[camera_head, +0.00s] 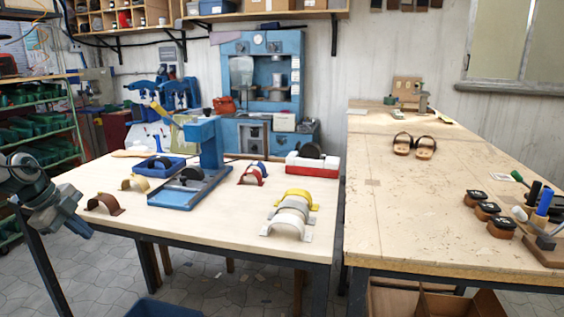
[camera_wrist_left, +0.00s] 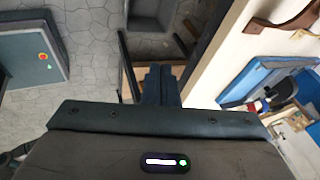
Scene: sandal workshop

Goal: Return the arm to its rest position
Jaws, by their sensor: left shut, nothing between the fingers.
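My left arm comes in at the left edge of the head view. My left gripper (camera_head: 82,229) hangs off the left end of the near table (camera_head: 200,225), pointing down and right over the floor. It is shut and empty, apart from everything on the table. In the left wrist view its closed fingers (camera_wrist_left: 160,86) show side by side over the floor, near the table edge. My right gripper is not in view.
Straps in brown (camera_head: 104,204), tan (camera_head: 134,182), red (camera_head: 252,175) and yellow (camera_head: 297,197) stand on the near table around a blue press (camera_head: 205,145). Sandals (camera_head: 414,145) lie on the right table (camera_head: 400,215). A green-binned shelf (camera_head: 38,130) stands behind my left arm.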

